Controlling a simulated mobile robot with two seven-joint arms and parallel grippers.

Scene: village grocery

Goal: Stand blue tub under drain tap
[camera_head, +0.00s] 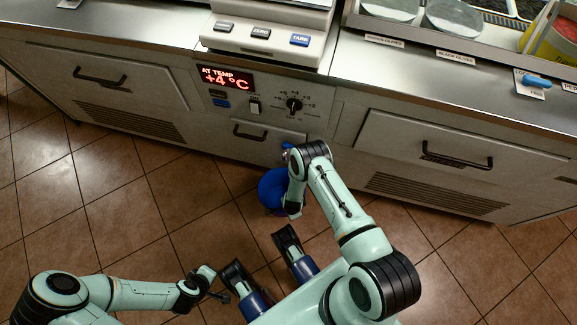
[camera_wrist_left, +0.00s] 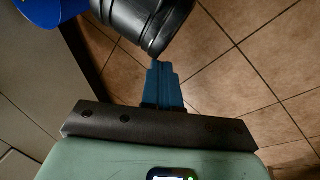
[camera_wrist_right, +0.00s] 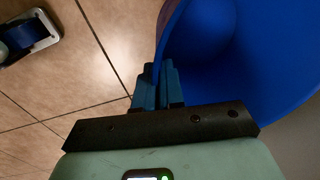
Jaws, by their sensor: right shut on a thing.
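The blue tub (camera_head: 271,190) is on or just above the tiled floor in front of the counter's middle, partly hidden by my right arm. My right gripper (camera_head: 292,207) is shut on its wall; the tub fills the upper right of the right wrist view (camera_wrist_right: 240,60). A small blue and pale fitting (camera_head: 286,147), perhaps the drain tap, shows at the counter's lower front, mostly behind my right wrist. My left gripper (camera_head: 218,292) is low at the left, away from the tub. Its fingers (camera_wrist_left: 163,82) are together and empty in the left wrist view, where the tub's edge shows at top left (camera_wrist_left: 36,12).
The counter front (camera_head: 230,135) has drawers with black handles, vents and a control panel reading +4°C (camera_head: 227,78). A scale (camera_head: 268,30) stands on top. Tiled floor (camera_head: 130,215) is clear at the left; more shows at the right. My base parts are close in front.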

